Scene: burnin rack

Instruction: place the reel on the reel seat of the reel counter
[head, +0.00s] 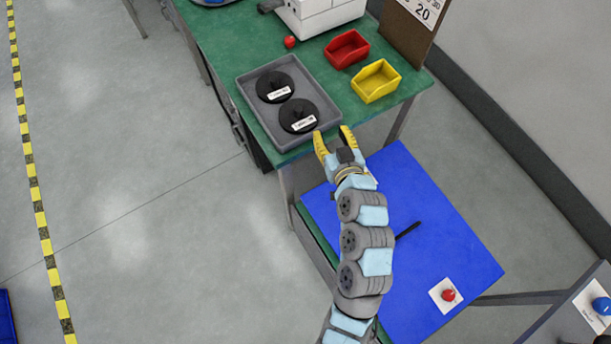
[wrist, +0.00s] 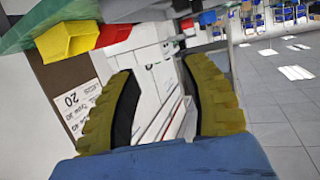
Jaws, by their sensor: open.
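Two black reels with white labels lie in a grey tray (head: 246,82) on the green bench. The far reel (head: 268,80) is at the upper left of the tray and the near reel (head: 292,112) is at the lower right. My gripper (head: 334,136) is open and empty beside the tray's near right corner, above the bench's near edge. In the wrist view its two yellow fingers (wrist: 163,105) stand apart with nothing between them. No reel shows in the wrist view. A white machine (head: 318,16) stands at the far end of the bench; I cannot tell whether it is the reel counter, and no reel seat is visible.
A red bin (head: 347,48) and a yellow bin (head: 376,80) stand right of the tray. A small red ball-like thing (head: 290,41) lies near the machine. A blue surface (head: 440,230) lies below my arm, with a red button (head: 448,294).

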